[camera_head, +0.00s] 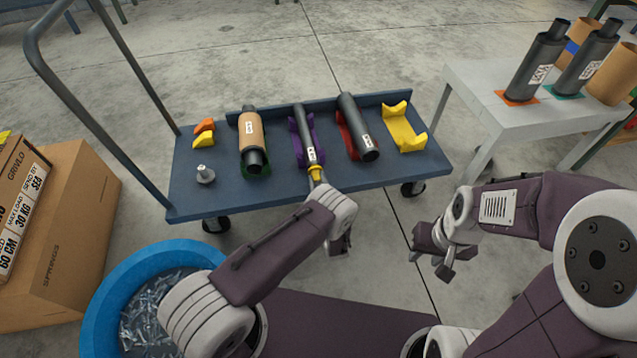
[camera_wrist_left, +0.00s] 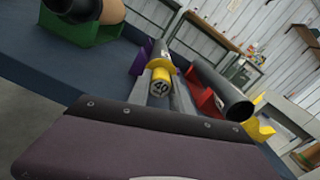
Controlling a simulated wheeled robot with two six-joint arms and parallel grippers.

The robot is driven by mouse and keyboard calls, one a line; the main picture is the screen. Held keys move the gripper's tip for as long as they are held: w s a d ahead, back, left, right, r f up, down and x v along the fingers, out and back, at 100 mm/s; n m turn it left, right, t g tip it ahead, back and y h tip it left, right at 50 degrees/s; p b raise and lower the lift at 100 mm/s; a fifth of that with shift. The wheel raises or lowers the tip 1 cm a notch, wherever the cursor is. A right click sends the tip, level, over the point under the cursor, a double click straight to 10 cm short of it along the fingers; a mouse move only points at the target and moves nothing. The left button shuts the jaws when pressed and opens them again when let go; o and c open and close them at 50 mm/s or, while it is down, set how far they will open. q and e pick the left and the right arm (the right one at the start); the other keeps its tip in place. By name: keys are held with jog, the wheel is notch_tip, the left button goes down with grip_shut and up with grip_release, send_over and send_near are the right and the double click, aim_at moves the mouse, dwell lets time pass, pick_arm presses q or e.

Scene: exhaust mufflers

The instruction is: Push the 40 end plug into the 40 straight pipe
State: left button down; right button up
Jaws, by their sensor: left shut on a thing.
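The 40 straight pipe (camera_head: 304,125) is a dark tube with a white label, lying in a purple cradle (camera_head: 319,128) on the blue cart. The yellow 40 end plug (camera_head: 316,169) is at the pipe's near end. In the left wrist view the plug (camera_wrist_left: 160,86) shows its face marked 40, in line with the pipe (camera_wrist_left: 159,51). How deep it sits is unclear. My left gripper (camera_wrist_left: 162,94) is shut on the plug, one grey finger on each side. My right gripper (camera_head: 437,255) hangs off the cart at the right, apart from everything; its jaw opening is unclear.
A dark pipe (camera_head: 357,127) in a red cradle lies right of the purple one, then an empty yellow cradle (camera_head: 403,134). A tan-wrapped muffler (camera_head: 251,136) in a green cradle, orange and yellow pieces (camera_head: 204,133) and a grey metal part (camera_head: 204,174) are left.

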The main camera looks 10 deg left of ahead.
pick_arm(q)
jog(key=shift+w+a, duration=0.25)
jog(key=shift+w, duration=0.3)
jog(key=c, duration=1.1)
grip_release()
jog(key=shift+s+d+r, duration=0.1)
jog(key=shift+s+d, duration=0.1)
jog(key=shift+s, duration=0.1)
jog(key=p+v, duration=0.4)
jog(key=v, duration=0.4)
jog(key=shift+s, duration=0.2)
